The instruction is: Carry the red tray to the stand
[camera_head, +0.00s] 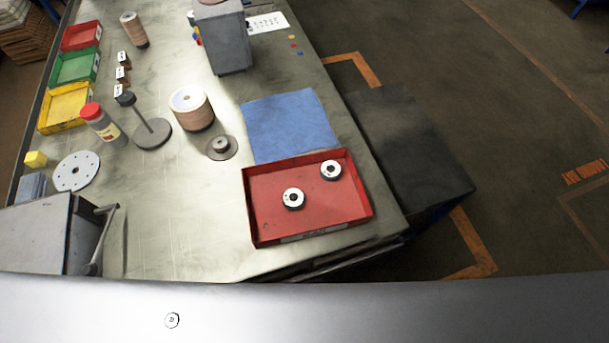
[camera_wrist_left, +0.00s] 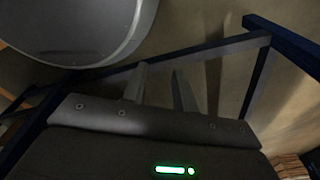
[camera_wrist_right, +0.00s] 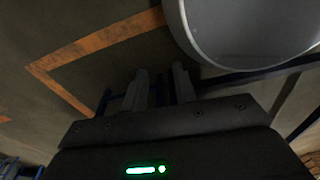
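A large red tray (camera_head: 335,207) lies on the front right of the metal workbench. Neither gripper shows in the head view. My left gripper (camera_wrist_left: 159,70) and right gripper (camera_wrist_right: 160,70) show in their wrist views, fingers apart, empty and away from the tray.
A blue cloth (camera_head: 290,122) lies just behind the tray. A grey box with a handle (camera_head: 45,235) is at the front left. A spindle on a round base (camera_head: 152,133), a disc stack (camera_head: 191,110) and a grey block (camera_head: 222,40) occupy the bench. Floor at right is open.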

